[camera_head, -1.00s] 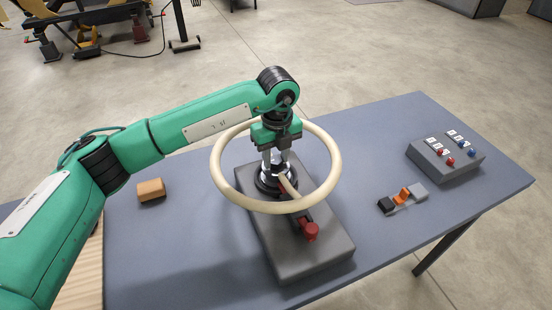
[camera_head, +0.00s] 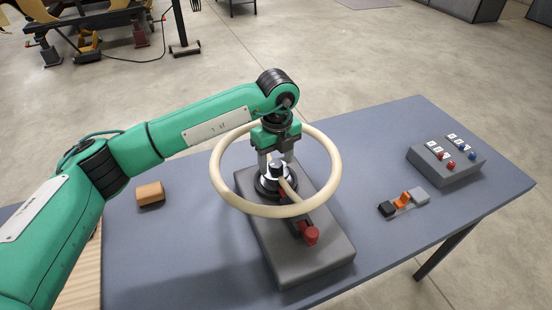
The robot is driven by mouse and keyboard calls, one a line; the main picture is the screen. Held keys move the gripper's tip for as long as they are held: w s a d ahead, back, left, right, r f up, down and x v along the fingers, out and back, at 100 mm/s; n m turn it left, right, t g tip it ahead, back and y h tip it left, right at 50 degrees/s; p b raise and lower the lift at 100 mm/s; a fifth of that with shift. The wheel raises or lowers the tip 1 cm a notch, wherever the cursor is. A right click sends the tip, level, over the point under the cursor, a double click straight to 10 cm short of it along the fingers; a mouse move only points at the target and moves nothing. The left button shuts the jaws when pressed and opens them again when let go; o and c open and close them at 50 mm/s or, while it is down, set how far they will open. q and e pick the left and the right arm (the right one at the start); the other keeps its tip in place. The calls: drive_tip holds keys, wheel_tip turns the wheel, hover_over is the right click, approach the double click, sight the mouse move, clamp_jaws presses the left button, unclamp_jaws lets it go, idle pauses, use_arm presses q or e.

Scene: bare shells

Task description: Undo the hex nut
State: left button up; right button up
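A cream ring-shaped wheel (camera_head: 220,184) stands level above a grey block base (camera_head: 310,262) on the table. At its middle is a black hub with a silver band, and a small dark piece on top (camera_head: 275,170) looks like the hex nut; its sides are hard to make out. My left gripper (camera_head: 276,161) points straight down inside the ring, over the hub. Its two grey fingers are apart, one on each side of the dark piece, with visible gaps. The fingertips are at about the height of its top. My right gripper is not in view.
A red-ended lever (camera_head: 311,235) sticks out from the base. A tan block (camera_head: 150,194) lies to the left. A small orange, black and grey switch piece (camera_head: 402,203) and a grey button box (camera_head: 446,160) are on the right. The blue-grey table (camera_head: 380,130) is clear between them.

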sight(277, 163)
use_arm(q)
drive_tip(key=shift+r, duration=0.2)
wheel_tip(277, 163, up, 13)
drive_tip(key=b, duration=0.2)
drive_tip(key=shift+r, duration=0.2)
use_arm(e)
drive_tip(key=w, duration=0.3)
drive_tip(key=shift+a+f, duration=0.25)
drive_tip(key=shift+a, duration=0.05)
use_arm(q)
drive_tip(key=shift+w+d, duration=0.1)
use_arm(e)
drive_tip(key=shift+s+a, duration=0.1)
use_arm(q)
drive_tip(key=shift+f, duration=0.1)
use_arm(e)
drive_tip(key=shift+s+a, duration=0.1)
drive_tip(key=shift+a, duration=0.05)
